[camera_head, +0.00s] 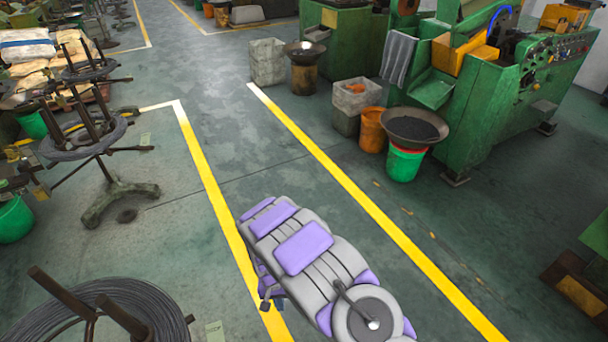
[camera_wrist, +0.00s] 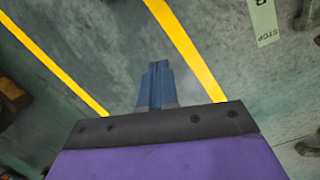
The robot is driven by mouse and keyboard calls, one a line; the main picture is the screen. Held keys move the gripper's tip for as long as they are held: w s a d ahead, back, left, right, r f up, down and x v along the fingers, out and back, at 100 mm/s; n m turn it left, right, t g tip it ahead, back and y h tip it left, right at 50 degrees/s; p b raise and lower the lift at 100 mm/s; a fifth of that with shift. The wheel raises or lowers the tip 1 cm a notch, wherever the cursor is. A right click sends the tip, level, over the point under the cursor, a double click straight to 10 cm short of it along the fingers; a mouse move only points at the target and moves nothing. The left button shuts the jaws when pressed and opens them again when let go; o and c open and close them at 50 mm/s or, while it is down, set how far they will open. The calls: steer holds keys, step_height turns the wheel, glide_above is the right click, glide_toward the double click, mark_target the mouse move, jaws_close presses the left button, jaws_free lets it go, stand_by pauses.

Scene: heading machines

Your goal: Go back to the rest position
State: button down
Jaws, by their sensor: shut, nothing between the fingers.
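My gripper (camera_wrist: 157,88) shows in the wrist view as blue fingers closed together, with nothing between them. They point down at the grey-green floor between two yellow lines. In the head view my grey and purple arm reaches forward from the bottom edge, over the left yellow line (camera_head: 205,175). Its front end is near that line, and the gripper is mostly hidden there.
Wire coil stands (camera_head: 85,145) stand on the left, with another coil (camera_head: 100,315) at the lower left. Green machines (camera_head: 480,110), a dark pan (camera_head: 413,127) and buckets (camera_head: 405,163) stand on the right. The aisle floor (camera_head: 235,110) ahead is clear.

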steer(key=s+d+r, duration=0.1)
steer(key=d+r, duration=0.4)
steer(key=r, duration=0.4)
steer(key=s+d+r+m, duration=0.1)
steer(key=s+d+r, duration=0.1)
steer(key=d+r, duration=0.45)
steer(key=s+d+r, duration=0.1)
steer(key=d+r, duration=0.3)
steer(key=r, duration=0.6)
steer(key=s+d+r, duration=0.2)
steer(key=s+r, duration=0.2)
steer(key=s, duration=0.4)
steer(key=s+d+r+y, duration=0.1)
steer(key=s+d+r, duration=0.1)
steer(key=s+r, duration=0.3)
steer(key=s+d+r, duration=0.2)
steer(key=s+r, duration=0.2)
steer(key=s, duration=0.7)
steer(key=shift+s+d+r+n, duration=0.2)
steer(key=shift+s+n, duration=0.1)
steer(key=shift+n, duration=0.1)
